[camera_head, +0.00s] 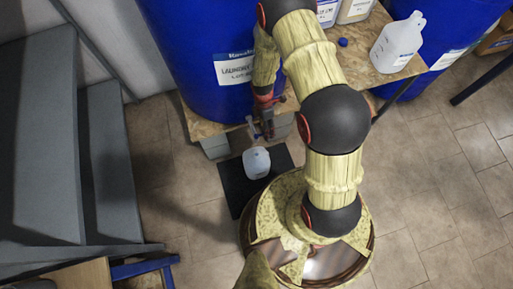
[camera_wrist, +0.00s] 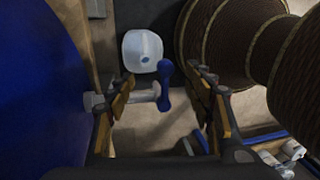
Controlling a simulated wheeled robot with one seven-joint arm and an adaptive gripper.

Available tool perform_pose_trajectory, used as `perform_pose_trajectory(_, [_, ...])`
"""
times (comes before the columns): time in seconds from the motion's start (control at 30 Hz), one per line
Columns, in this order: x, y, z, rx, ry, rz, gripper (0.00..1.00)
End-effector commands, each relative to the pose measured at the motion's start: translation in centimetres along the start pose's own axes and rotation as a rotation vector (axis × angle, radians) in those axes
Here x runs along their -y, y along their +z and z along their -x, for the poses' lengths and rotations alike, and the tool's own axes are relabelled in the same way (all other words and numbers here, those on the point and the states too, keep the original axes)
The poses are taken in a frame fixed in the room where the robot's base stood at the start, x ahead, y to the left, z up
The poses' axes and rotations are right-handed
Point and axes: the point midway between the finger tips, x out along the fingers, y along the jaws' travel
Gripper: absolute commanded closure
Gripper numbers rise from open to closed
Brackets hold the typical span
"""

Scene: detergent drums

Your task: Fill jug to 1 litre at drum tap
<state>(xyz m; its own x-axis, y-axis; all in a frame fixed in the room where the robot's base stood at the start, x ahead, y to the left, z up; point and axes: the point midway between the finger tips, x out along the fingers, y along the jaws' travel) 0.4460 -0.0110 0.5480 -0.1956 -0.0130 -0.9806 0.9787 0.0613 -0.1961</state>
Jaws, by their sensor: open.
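A blue drum (camera_head: 200,50) with a white laundry label stands on a wooden stand. Its pale tap (camera_wrist: 140,97) has a blue lever (camera_wrist: 165,86); the tap (camera_head: 252,127) also shows in the head view. A translucent white jug (camera_head: 257,163) stands on a black mat (camera_head: 234,187) below the tap; in the wrist view the jug (camera_wrist: 142,48) lies beyond the lever and shows a small blue spot. I cannot tell its liquid level. My gripper (camera_wrist: 163,78) is open, with its fingers on either side of the lever and apparently clear of it.
A wooden bench (camera_head: 372,72) at the upper right holds another white jug (camera_head: 397,44), a blue cap (camera_head: 343,42) and labelled bottles. A second blue drum (camera_head: 460,25) stands behind it. Grey panels (camera_head: 105,160) stand at the left. Tiled floor (camera_head: 440,190) is open at the right.

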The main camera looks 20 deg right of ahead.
Motion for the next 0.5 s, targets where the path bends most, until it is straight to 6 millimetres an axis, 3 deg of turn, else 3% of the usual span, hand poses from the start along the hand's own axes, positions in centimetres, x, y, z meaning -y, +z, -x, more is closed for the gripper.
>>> perform_pose_trajectory(0.5, [-0.1,0.0,1.7,0.0,0.001,0.0,0.48])
